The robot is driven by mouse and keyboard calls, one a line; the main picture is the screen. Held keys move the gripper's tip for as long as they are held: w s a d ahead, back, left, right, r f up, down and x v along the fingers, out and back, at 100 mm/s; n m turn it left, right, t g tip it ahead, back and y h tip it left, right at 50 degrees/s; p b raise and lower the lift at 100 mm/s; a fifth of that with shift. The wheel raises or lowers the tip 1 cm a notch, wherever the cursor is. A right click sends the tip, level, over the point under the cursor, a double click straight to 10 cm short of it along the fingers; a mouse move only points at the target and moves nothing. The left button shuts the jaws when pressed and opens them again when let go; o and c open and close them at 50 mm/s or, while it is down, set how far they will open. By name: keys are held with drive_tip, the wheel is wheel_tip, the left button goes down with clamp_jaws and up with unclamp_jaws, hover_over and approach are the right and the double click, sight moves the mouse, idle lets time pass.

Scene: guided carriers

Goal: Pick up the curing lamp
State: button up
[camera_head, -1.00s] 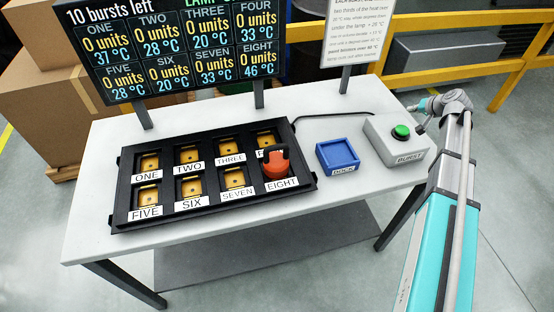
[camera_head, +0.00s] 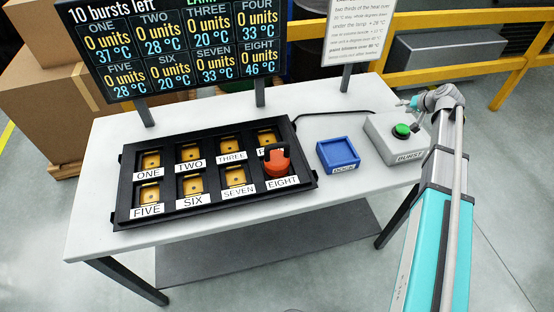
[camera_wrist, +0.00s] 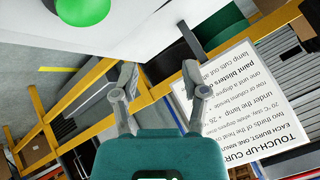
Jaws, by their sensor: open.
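The curing lamp (camera_head: 277,163), an orange-red body with a dark handle on top, stands over the EIGHT compartment at the right end of the black tray (camera_head: 126,188). It partly hides the FOUR compartment behind it. My gripper (camera_head: 409,103) is at the far right of the head view, by the burst box and well away from the lamp. In the wrist view my gripper (camera_wrist: 160,82) has its two fingers apart with nothing between them. The lamp does not show in the wrist view.
A blue dock (camera_head: 338,154) lies right of the tray. The grey burst box (camera_head: 410,145) with its green button (camera_head: 402,130) stands at the table's right end. A display (camera_head: 178,50) and a printed sign (camera_head: 355,32) rise behind. A yellow rail (camera_head: 400,79) runs beyond.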

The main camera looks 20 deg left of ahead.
drive_tip(key=s+a+r+n+g+p, duration=0.1)
drive_tip(key=s+a+n+p, duration=0.15)
drive_tip(key=a, duration=0.45)
drive_tip(key=s+a+r+n+g+p, duration=0.1)
drive_tip(key=s+a+n+g, duration=0.1)
drive_tip(key=a+n, duration=0.35)
wheel_tip(320, 180, up, 7)
drive_tip(key=n+g+h+p, duration=0.5)
drive_tip(key=n+p, duration=0.5)
drive_tip(key=n, duration=0.6)
hover_over(277, 144)
drive_tip(key=t, duration=0.1)
drive_tip(key=shift+w+a+f+n+h, duration=0.1)
drive_tip(key=shift+a+f+n+h, duration=0.1)
drive_tip(key=shift+a+n+h, duration=0.1)
drive_tip(key=shift+f, duration=0.1)
wheel_tip(277, 144, down, 8)
drive_tip(key=b, duration=0.9)
drive_tip(key=shift+f, duration=0.25)
drive_tip(key=shift+f, duration=0.1)
drive_tip(key=shift+d+f+b, duration=0.15)
drive_tip(key=shift+f+b, duration=1.1)
drive_tip(key=shift+b, duration=0.05)
drive_tip(key=shift+d+f+b, duration=0.1)
drive_tip(key=shift+f+b, duration=1.15)
drive_tip(key=shift+b, duration=0.05)
